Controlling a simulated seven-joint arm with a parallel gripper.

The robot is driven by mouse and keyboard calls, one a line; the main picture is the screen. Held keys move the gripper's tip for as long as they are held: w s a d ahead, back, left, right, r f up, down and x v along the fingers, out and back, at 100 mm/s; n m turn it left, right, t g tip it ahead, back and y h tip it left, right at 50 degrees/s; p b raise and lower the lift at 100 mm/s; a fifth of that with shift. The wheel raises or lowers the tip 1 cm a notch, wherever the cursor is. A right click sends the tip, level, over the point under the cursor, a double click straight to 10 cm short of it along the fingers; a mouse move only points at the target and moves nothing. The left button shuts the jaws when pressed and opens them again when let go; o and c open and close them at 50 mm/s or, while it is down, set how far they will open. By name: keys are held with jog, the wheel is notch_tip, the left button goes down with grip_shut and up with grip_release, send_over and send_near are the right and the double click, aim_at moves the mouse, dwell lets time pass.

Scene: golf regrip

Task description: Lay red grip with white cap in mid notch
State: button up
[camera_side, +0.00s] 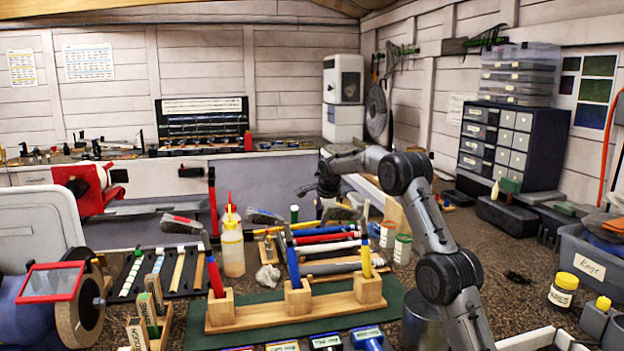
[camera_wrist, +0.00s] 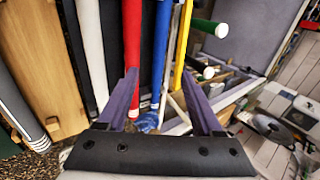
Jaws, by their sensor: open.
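In the side view, a red grip (camera_side: 318,239) lies in a row of coloured grips on the bench. It also shows in the wrist view (camera_wrist: 132,35), with a white cap at its near end. My gripper (camera_side: 305,190) is open and empty, raised above and behind the row. In the wrist view, my gripper (camera_wrist: 163,100) has its fingers spread, with the left finger partly overlapping the red grip. A wooden stand with three blocks (camera_side: 340,303) is at the front; a blue-handled club rises from its middle block (camera_side: 298,298). I cannot make out a notch.
A blue grip (camera_wrist: 161,45), a yellow grip (camera_wrist: 184,40) and a white grip (camera_wrist: 91,45) lie beside the red one. Red-handled and yellow-handled clubs stand in the outer blocks. A squeeze bottle (camera_side: 232,250) stands left of the row.

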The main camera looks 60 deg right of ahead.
jog(key=shift+w+d+g+y, duration=0.1)
jog(key=shift+d+g+y, duration=0.1)
jog(key=shift+g+y, duration=0.25)
jog(key=shift+d+r, duration=0.1)
jog(key=shift+g+y, duration=0.45)
jog(key=shift+g, duration=0.1)
jog(key=s+a+r+g+y, duration=0.2)
jog(key=s+a+g+y, duration=0.1)
jog(key=s+a, duration=0.5)
notch_tip(320, 180, down, 11)
jog(key=shift+w+d+r, duration=0.1)
jog(key=shift+d+r, duration=0.05)
jog(key=shift+r, duration=0.05)
notch_tip(320, 180, up, 15)
jog(key=s+a+r+n+t, duration=0.1)
jog(key=a+r+n, duration=0.1)
jog(key=a+r, duration=0.9)
jog(key=shift+s+a+r+n+t, duration=0.3)
jog(key=shift+a+n+t, duration=0.1)
jog(key=shift+a, duration=0.85)
